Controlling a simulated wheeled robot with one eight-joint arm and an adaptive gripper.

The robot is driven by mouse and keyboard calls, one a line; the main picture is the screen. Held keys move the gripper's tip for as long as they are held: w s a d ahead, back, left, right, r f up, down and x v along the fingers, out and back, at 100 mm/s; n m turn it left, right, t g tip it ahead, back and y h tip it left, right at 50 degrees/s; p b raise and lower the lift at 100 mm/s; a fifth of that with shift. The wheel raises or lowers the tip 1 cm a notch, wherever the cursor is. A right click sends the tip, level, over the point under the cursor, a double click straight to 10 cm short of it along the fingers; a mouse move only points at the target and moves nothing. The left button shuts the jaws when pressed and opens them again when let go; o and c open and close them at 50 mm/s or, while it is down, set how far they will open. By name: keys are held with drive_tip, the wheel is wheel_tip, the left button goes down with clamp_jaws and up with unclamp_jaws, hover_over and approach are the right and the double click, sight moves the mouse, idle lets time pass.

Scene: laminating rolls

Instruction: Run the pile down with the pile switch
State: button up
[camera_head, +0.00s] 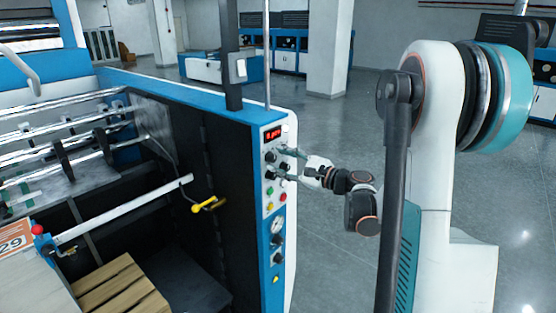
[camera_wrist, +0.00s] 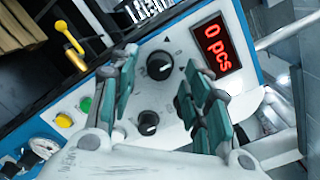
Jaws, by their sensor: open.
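The control panel (camera_head: 263,214) is on the end of the blue and black machine. The wrist view shows a black knob (camera_wrist: 160,66) with small triangle marks near it, and another black knob (camera_wrist: 149,122) below it. I cannot read which is the pile switch. My gripper (camera_head: 282,163) is at the upper panel, just below the display; it also shows in the wrist view (camera_wrist: 160,68). Its fingers are apart, with the upper knob between their tips in the picture. I cannot tell whether they touch it. The right finger hides part of the panel. A wooden pallet (camera_head: 122,288) lies low inside the machine.
The red display (camera_wrist: 216,46) reads "0 pcs". A green button (camera_wrist: 86,104), a yellow button (camera_wrist: 64,120) and a gauge (camera_head: 278,225) are close by. A yellow-handled lever (camera_head: 208,204) sticks out left of the panel. The floor right of the machine is open.

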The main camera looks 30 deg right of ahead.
drive_tip(key=shift+x, duration=0.85)
drive_tip(key=shift+c, duration=0.3)
clamp_jaws()
